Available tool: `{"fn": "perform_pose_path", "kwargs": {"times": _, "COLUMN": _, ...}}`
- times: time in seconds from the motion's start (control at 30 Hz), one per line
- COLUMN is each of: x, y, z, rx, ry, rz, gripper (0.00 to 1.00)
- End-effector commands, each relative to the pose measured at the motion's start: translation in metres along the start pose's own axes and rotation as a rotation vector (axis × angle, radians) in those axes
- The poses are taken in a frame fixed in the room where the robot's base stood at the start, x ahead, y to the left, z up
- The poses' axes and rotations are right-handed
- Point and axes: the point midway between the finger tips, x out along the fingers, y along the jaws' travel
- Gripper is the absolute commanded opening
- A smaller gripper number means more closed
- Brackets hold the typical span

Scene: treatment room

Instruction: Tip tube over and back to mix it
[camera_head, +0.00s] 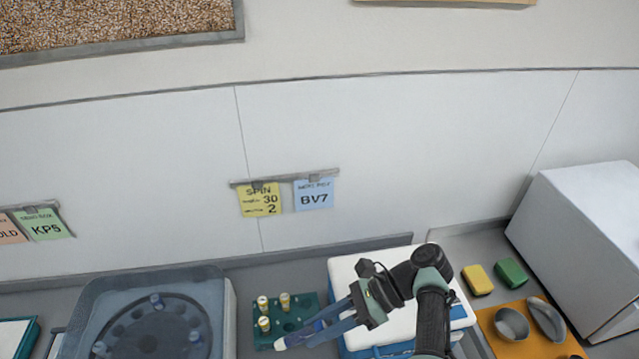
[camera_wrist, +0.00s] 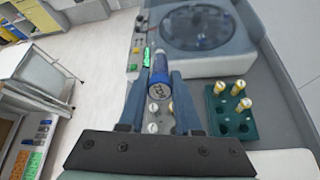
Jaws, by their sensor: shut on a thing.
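My gripper (camera_head: 305,338) is at the front of the bench, its fingers pointing left and shut on a tube. In the wrist view, the tube (camera_wrist: 160,72) sits between the two blue fingertips, with a blue body and a pale round end with dark marks facing the camera. A dark green rack (camera_head: 298,301) stands just behind the fingers and holds three tubes with yellow caps (camera_head: 285,297). The rack also shows at the right in the wrist view (camera_wrist: 222,128).
A centrifuge (camera_head: 215,310) with a clear lid over its rotor stands left of the rack. A white-topped blue box (camera_head: 345,272) lies behind and under my arm. At the right are yellow and green blocks (camera_head: 477,280), an orange mat (camera_head: 497,340) with metal dishes, and a white box (camera_head: 570,240).

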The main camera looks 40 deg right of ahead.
Motion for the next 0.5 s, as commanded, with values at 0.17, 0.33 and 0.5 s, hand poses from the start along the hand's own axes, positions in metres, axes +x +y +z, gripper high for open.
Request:
{"fn": "perform_pose_path", "kwargs": {"times": 0.17, "x": 0.0001, "y": -0.0007, "z": -0.0014, "rx": -0.002, "ry": -0.113, "rz": 0.032, "gripper": 0.0}}
{"fn": "perform_pose_path", "kwargs": {"times": 0.33, "x": 0.0003, "y": -0.0007, "z": -0.0019, "rx": -0.005, "ry": -0.21, "rz": 0.058, "gripper": 0.0}}
{"fn": "perform_pose_path", "kwargs": {"times": 0.5, "x": 0.0006, "y": -0.0008, "z": -0.0017, "rx": -0.01, "ry": -0.282, "rz": 0.079, "gripper": 0.0}}
